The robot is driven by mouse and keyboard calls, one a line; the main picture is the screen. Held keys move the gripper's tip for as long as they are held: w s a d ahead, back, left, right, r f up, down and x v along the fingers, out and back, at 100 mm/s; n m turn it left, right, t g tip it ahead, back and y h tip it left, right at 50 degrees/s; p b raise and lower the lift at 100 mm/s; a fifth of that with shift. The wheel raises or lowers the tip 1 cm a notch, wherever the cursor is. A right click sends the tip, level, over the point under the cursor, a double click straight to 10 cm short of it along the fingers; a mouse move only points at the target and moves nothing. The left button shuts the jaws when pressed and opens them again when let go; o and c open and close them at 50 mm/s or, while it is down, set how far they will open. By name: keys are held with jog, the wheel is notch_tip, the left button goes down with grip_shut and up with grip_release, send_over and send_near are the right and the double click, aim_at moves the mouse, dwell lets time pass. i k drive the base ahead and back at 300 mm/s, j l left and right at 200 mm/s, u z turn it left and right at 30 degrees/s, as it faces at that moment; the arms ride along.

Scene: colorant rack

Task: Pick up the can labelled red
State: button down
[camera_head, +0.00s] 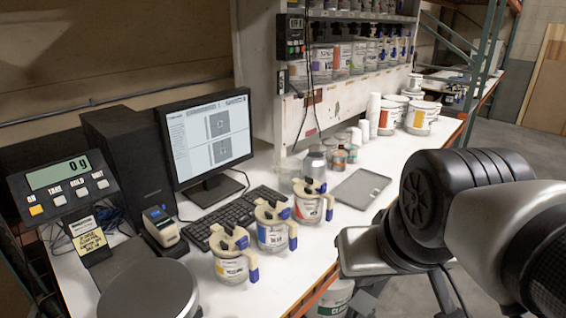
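The can with the blue label (271,236) is in the middle, and the can with the yellow label (232,268) is nearest. The print on the labels is too small to read surely. My arm comes in from the right, and its end, my gripper (363,258), hangs by the bench's front edge, to the right of and apart from the cans. Its fingers cannot be made out clearly.
A scale with a round plate (148,291) and display (62,186) is at left. A monitor (208,135) and keyboard (232,217) stand behind the cans. A grey tray (361,189), small tins (338,160) and white buckets (421,118) are farther along. Another bucket (332,299) is below the bench.

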aim_at(308, 203)
jog(key=i+l+u, duration=0.2)
jog(key=l, duration=0.15)
jog(key=i+l+u, duration=0.45)
jog(key=l, duration=0.3)
jog(key=l+u, duration=0.25)
jog(key=l, duration=0.15)
jog(key=i+l+u, duration=0.2)
jog(key=l, duration=0.25)
jog(key=k, duration=0.05)
